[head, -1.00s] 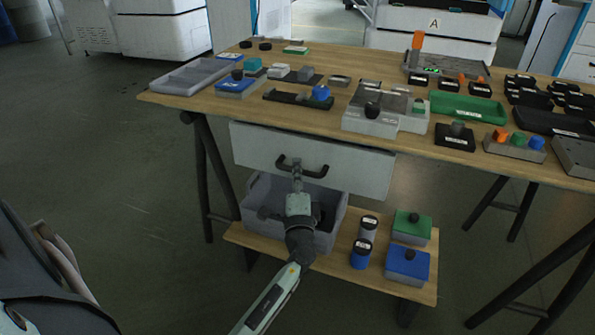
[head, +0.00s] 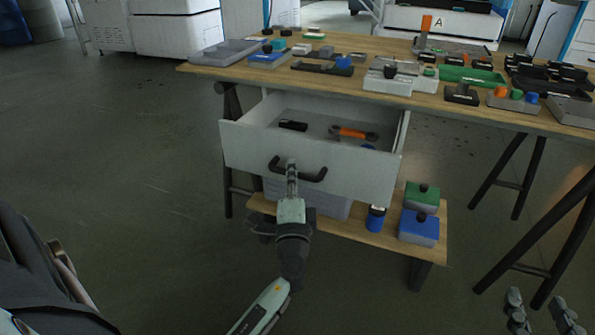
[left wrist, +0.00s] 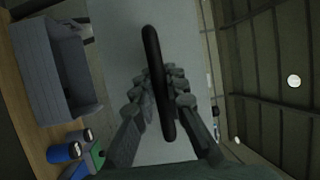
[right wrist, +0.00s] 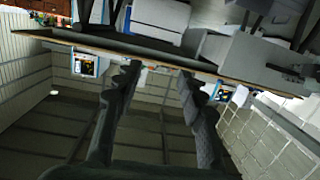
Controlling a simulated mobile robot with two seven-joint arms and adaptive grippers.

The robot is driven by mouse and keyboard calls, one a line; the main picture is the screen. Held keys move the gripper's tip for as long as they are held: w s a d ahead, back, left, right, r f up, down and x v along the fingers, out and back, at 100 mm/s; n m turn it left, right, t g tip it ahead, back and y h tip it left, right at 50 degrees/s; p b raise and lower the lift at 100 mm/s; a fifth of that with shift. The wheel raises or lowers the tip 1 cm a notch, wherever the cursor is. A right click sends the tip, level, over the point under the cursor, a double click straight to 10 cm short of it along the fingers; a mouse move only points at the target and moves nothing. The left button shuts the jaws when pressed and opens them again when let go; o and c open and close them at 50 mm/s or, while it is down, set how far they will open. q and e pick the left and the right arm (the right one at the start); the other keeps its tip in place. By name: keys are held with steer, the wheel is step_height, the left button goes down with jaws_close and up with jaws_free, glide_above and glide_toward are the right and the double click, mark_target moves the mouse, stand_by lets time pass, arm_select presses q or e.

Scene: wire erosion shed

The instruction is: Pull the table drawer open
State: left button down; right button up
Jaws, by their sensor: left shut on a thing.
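The white table drawer (head: 340,180) stands well out from under the wooden tabletop. Its inside shows an orange-and-black tool (head: 352,132), a small black item (head: 293,125) and a blue thing partly hidden by the front. My left gripper (head: 292,172) is shut on the black bar handle (head: 312,175) at the drawer front. In the left wrist view, its fingers (left wrist: 163,90) lie on both sides of the handle (left wrist: 152,50). My right gripper (right wrist: 155,75) is open and empty in the right wrist view; its fingertips (head: 540,305) show at the lower right of the head view.
The tabletop (head: 420,105) holds several trays, blocks and fixtures. A lower shelf (head: 375,238) carries a grey bin (head: 335,206), a blue canister (head: 375,220), and green and blue boxes (head: 419,226). Dark trestle legs (head: 545,225) stand at right. The floor at left is clear.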

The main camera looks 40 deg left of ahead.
arm_select(q)
steer(key=s+d+b, duration=0.1)
steer(key=s, duration=0.6)
steer(key=shift+d+b, duration=0.3)
steer(key=shift+d, duration=0.1)
arm_select(e)
steer(key=s+a+r+t+y, duration=0.1)
steer(key=r+t, duration=0.1)
steer(key=r, duration=0.3)
steer(key=s+a+r+t+y, duration=0.1)
steer(key=a+r+t+y, duration=0.1)
steer(key=r, duration=0.3)
steer(key=shift+s+a+t, duration=0.25)
steer(key=shift+t, duration=0.15)
arm_select(q)
steer(key=c, duration=1.5)
jaws_free()
steer(key=shift+c, duration=0.2)
arm_select(e)
steer(key=shift+f, duration=0.1)
arm_select(q)
steer(key=v, duration=0.7)
steer(key=shift+s, duration=0.25)
steer(key=shift+d, duration=0.15)
